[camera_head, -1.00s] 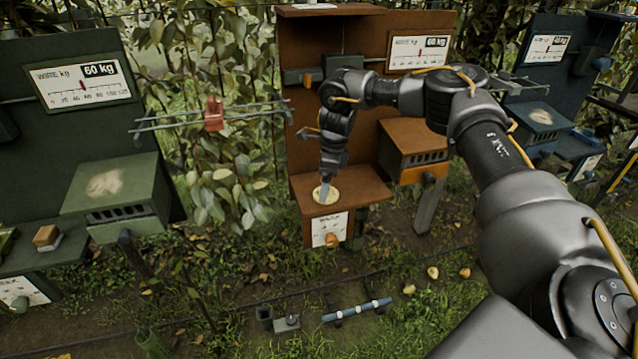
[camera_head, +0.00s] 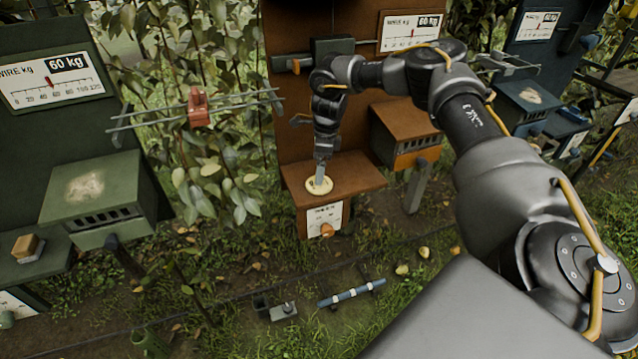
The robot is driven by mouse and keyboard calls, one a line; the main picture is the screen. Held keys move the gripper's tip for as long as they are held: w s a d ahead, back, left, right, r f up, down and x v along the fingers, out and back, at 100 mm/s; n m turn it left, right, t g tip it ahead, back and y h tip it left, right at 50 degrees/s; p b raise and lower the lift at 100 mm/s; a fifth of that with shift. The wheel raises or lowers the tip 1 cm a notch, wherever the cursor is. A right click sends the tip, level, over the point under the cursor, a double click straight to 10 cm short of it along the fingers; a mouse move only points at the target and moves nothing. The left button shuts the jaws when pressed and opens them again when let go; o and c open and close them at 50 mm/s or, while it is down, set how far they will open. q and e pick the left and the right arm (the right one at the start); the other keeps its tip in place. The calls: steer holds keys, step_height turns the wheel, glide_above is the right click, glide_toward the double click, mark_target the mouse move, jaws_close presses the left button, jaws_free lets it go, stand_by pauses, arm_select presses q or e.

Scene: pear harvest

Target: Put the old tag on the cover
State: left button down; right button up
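A round pale disc (camera_head: 313,189), possibly the old tag, lies on the shelf (camera_head: 350,172) of the rust-brown station. My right gripper (camera_head: 319,183) points down onto the disc, its fingertips at or just over it. The fingers overlap as one narrow grey shape, so I cannot tell whether they are open or shut on the disc. A brown box (camera_head: 400,122) with a bare flat top, perhaps the cover, stands to the right of the gripper. My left gripper is not in view.
A green station with a pale-patched box (camera_head: 85,187) and a small wooden block (camera_head: 26,246) stands at left. A dark blue station (camera_head: 528,97) stands at right. A red clamp (camera_head: 198,105) sits on wires between stations. A blue bar (camera_head: 352,293) lies on the grass.

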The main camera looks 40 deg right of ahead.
mark_target(326, 187)
steer(key=shift+f, duration=0.15)
step_height(326, 187, down, 4)
steer(key=shift+s+a+r+p, duration=0.1)
steer(key=shift+s+r+p, duration=0.05)
steer(key=shift+p, duration=0.85)
steer(key=shift+f, duration=0.6)
steer(key=shift+a, duration=0.1)
steer(key=c, duration=1.1)
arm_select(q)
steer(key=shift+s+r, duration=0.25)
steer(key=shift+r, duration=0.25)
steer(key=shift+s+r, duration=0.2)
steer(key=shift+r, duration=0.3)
arm_select(e)
steer(key=shift+c, duration=0.2)
steer(key=shift+r, duration=0.15)
